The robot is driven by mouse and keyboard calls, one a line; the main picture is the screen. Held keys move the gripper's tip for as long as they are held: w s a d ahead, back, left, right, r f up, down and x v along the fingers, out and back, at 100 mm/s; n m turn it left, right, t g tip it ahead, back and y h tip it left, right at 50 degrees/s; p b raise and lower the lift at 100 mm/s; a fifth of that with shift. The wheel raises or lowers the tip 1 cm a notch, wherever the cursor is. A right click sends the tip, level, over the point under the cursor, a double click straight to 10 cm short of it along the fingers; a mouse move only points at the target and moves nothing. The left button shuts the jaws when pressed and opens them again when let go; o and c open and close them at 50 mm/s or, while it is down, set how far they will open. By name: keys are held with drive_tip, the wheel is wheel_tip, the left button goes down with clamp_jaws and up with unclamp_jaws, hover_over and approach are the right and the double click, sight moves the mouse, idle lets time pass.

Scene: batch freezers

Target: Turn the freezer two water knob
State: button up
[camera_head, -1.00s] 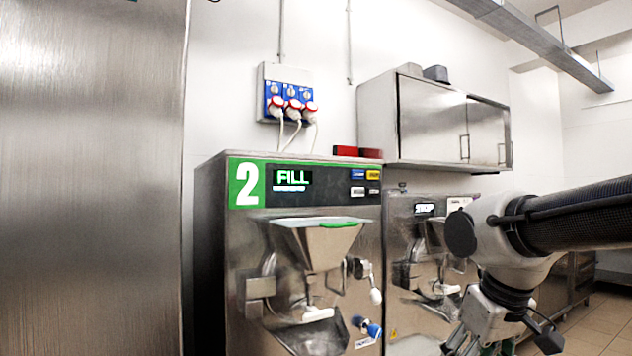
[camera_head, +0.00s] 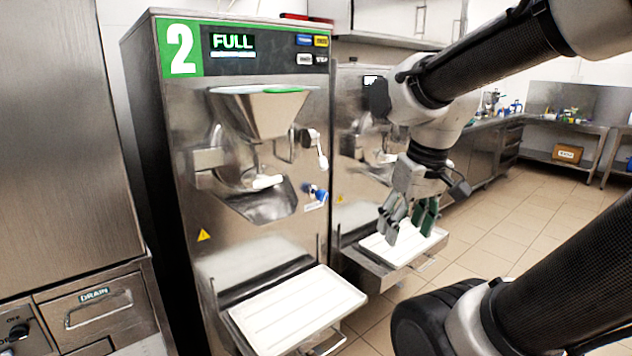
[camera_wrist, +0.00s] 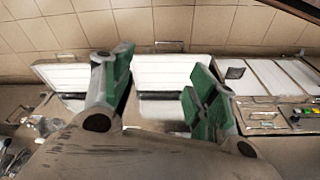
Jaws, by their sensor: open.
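Freezer two (camera_head: 275,125) is the steel machine with a green "2" label, and its display (camera_head: 232,42) reads FULL. The blue water knob (camera_head: 317,192) sticks out at the right of its front, below a white-handled lever (camera_head: 318,150). My gripper (camera_head: 408,222) is to the right of the knob and apart from it, pointing down above the neighbouring machine's white tray. It is open and empty. In the wrist view the green-padded fingers (camera_wrist: 160,90) are spread, with white trays below and beyond them. I cannot make out the knob in the wrist view.
The white drip tray (camera_head: 300,310) juts out below freezer two. The neighbouring machine's tray (camera_head: 405,246) lies under my gripper. A steel cabinet with a DRAIN drawer (camera_head: 95,305) stands at left. Tiled floor (camera_head: 510,260) is free at right.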

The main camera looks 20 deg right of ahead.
drive_tip(key=w+d+f+g+h, duration=0.1)
drive_tip(key=w+d+f, duration=0.4)
drive_tip(key=w+f, duration=0.3)
drive_tip(key=w+d+f+g, duration=0.1)
drive_tip(key=w+d+f, duration=0.5)
drive_tip(key=f, duration=0.4)
drive_tip(key=n+t+y, duration=0.4)
drive_tip(key=t+y, duration=0.2)
drive_tip(key=t, duration=1.1)
approach(325, 197)
drive_tip(key=x, duration=0.4)
drive_tip(key=shift+a, duration=0.1)
drive_tip(key=x, duration=0.7)
drive_tip(key=shift+w, duration=0.15)
